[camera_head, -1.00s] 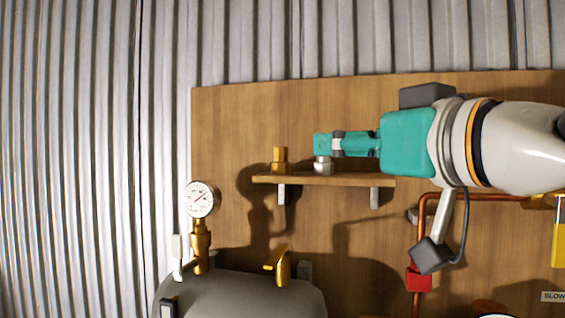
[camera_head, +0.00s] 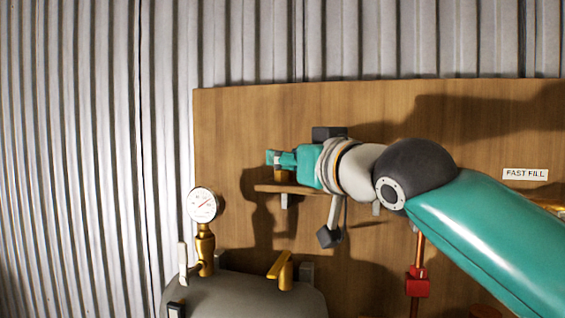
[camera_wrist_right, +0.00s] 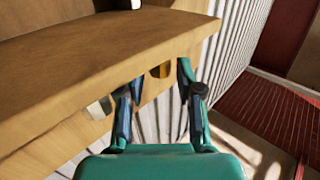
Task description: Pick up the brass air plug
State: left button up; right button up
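The brass air plug (camera_head: 280,173) stands near the left end of the small wooden shelf (camera_head: 265,188) in the head view. Its upper part is covered by my right gripper (camera_head: 272,158), which reaches in from the right at the plug's height. In the right wrist view my gripper (camera_wrist_right: 160,76) has its two fingers apart, with the shelf (camera_wrist_right: 110,45) close beside them. I cannot tell whether the fingers touch the plug. My left gripper is out of view.
A pressure gauge (camera_head: 203,205) on a brass stem and a brass valve lever (camera_head: 282,268) sit on the grey tank (camera_head: 245,292) below. A red fitting (camera_head: 417,283) is on a copper pipe. Corrugated wall (camera_head: 80,150) lies left of the wooden board.

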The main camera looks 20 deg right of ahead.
jog(key=shift+w+a, duration=0.2)
jog(key=shift+w, duration=0.9)
grip_shut()
jog(key=shift+r+p, duration=0.1)
jog(key=shift+p, duration=0.2)
